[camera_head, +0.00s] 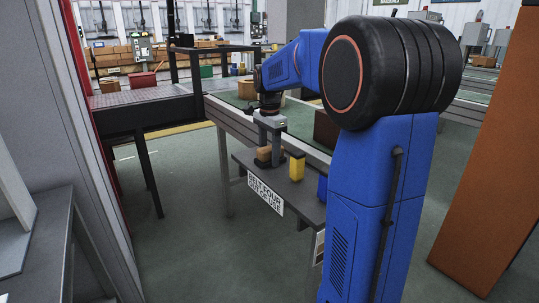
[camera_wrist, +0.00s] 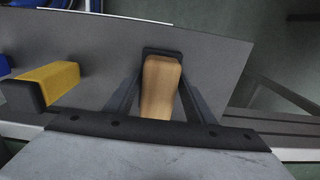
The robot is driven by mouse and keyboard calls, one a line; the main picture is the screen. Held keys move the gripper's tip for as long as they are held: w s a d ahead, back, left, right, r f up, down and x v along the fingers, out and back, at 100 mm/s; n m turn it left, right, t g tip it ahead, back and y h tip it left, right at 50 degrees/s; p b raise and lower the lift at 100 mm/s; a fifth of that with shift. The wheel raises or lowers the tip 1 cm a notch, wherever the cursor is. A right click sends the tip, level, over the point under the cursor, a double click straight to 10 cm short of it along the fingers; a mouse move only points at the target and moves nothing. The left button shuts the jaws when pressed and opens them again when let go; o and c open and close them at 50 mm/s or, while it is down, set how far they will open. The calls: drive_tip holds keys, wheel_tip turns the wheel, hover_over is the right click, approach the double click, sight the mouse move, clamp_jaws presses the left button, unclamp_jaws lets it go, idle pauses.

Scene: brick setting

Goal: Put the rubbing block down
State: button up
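The rubbing block has a light wooden body and a dark base. In the wrist view the block (camera_wrist: 161,88) stands between the fingers of my gripper (camera_wrist: 161,80), whose tips appear to touch its sides near the dark base. In the head view the block (camera_head: 264,154) is under my gripper (camera_head: 269,143), low over or on a small grey shelf (camera_head: 262,177). I cannot tell whether its base touches the shelf. The shelf has a white sign with black lettering on its front edge.
A yellow block with a dark end (camera_head: 297,167) stands to the right on the shelf; it also shows in the wrist view (camera_wrist: 55,81). A blue object (camera_head: 322,188) is farther right. A conveyor (camera_head: 240,122) runs behind the shelf. An orange-brown panel (camera_head: 490,160) stands at the far right.

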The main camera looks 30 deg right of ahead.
sight(270, 148)
drive_tip(key=shift+s+f, duration=0.25)
drive_tip(key=shift+f, duration=0.2)
wheel_tip(270, 148, up, 13)
drive_tip(key=shift+w+r, duration=0.1)
drive_tip(key=s+a+f+n+t, duration=0.1)
drive_tip(key=s+a+f+n, duration=0.4)
drive_tip(key=s, duration=0.5)
drive_tip(key=s+a+f+n+t, duration=0.2)
drive_tip(key=s+a+f+n, duration=0.3)
drive_tip(key=s+f, duration=0.3)
drive_tip(key=s+a+f+n+t, duration=0.1)
drive_tip(key=s+a+f+n, duration=0.4)
drive_tip(key=s, duration=0.7)
drive_tip(key=f+n, duration=0.1)
drive_tip(key=n, duration=0.1)
drive_tip(key=shift+a+f+n+t, duration=0.2)
drive_tip(key=shift+f+n+t, duration=0.1)
